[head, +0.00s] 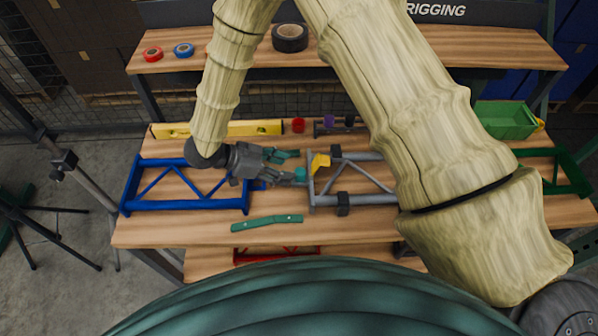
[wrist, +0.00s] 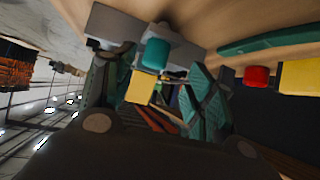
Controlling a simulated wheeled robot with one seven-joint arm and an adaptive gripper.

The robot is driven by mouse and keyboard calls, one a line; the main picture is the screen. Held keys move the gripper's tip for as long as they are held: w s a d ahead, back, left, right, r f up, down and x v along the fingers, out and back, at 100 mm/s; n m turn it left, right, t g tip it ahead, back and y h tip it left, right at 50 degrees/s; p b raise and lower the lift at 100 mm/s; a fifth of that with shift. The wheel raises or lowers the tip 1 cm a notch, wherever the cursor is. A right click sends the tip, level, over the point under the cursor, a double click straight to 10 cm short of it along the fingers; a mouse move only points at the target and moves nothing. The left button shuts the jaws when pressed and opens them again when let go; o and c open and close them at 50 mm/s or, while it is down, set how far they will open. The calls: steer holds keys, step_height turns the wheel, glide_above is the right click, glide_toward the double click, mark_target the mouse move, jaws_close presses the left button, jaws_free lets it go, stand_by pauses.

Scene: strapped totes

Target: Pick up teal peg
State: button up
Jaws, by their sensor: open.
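The teal peg (head: 300,174) is a short rounded piece at the left end of the grey truss frame (head: 352,200). In the wrist view the teal peg (wrist: 157,53) stands out from a grey block, in the gap between the fingers and toward the top of the picture. My gripper (head: 291,166) points right over the bench, its teal-padded fingers spread and empty. In the head view the tips are very close to the peg; I cannot tell whether they touch it. Both fingers of my gripper (wrist: 155,90) flank the peg in the wrist view.
A yellow block (head: 320,161) sits on the grey frame beside the peg. A flat teal bar (head: 267,222) lies in front. A yellow level (head: 255,129), a red piece (head: 298,125) and a purple piece (head: 328,121) are behind.

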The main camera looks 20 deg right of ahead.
mark_target(299, 171)
steer(key=d, duration=0.1)
steer(key=s+d+p, duration=0.1)
steer(key=d, duration=0.1)
steer(key=shift+s+f, duration=0.2)
steer(key=shift+f, duration=0.2)
steer(key=shift+w+d+f, duration=0.15)
steer(key=shift+w+f, duration=0.2)
steer(key=shift+f, duration=0.1)
steer(key=shift+s+r, duration=0.15)
steer(key=shift+s, duration=0.1)
steer(key=c, duration=0.5)
steer(key=shift+w, duration=0.1)
steer(key=c, duration=0.7)
steer(key=shift+o, duration=0.2)
